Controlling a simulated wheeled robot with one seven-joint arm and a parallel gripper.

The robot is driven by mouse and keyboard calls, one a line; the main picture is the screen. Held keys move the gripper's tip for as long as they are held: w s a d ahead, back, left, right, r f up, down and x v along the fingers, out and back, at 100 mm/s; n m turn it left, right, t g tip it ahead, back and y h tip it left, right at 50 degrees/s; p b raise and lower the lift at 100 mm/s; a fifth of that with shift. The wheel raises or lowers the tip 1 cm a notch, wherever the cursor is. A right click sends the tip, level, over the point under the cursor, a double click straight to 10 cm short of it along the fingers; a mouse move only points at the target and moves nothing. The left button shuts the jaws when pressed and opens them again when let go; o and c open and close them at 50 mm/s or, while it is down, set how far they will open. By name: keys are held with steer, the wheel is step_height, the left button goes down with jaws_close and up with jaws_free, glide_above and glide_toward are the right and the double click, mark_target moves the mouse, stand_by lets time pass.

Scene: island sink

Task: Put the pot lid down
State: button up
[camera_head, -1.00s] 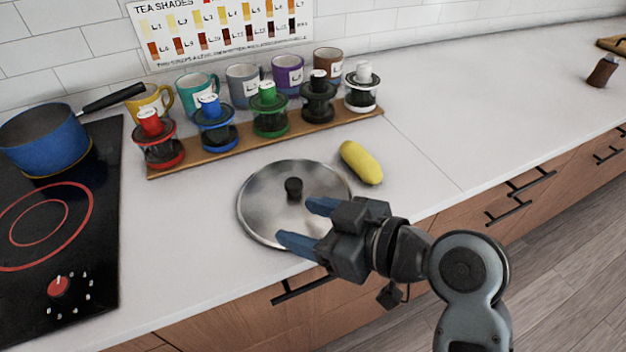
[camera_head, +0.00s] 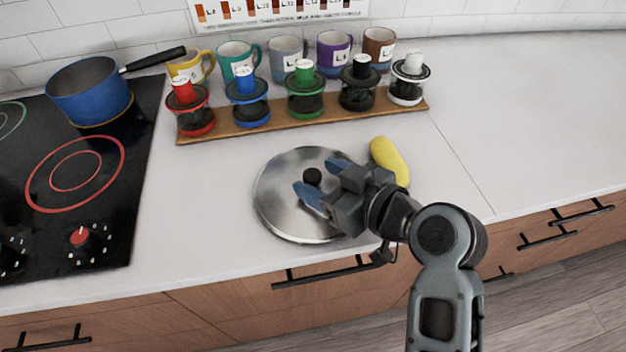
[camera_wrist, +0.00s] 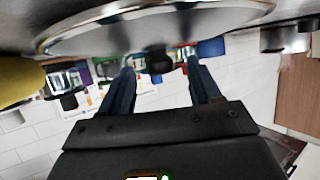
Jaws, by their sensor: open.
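The round metal pot lid (camera_head: 283,213) lies on the white counter, with its black knob (camera_head: 312,176) facing up. My gripper (camera_head: 319,181) is open, its two blue fingers over the right part of the lid and close to the knob. In the wrist view the lid (camera_wrist: 200,18) fills the top, and its knob (camera_wrist: 158,62) shows between the open fingers (camera_wrist: 160,82). Part of the lid's right side is hidden behind my gripper in the head view. I cannot tell whether a finger touches the knob.
A yellow fruit-like object (camera_head: 389,160) lies close to the right of my gripper. A wooden board (camera_head: 290,122) with several jars stands behind, with mugs at the wall. A blue pot (camera_head: 89,92) sits on the black cooktop (camera_head: 110,225) at left. The right counter is clear.

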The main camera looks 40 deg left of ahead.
steer(key=shift+a+f, duration=0.3)
steer(key=shift+a, duration=0.25)
steer(key=shift+c, duration=0.4)
jaws_close()
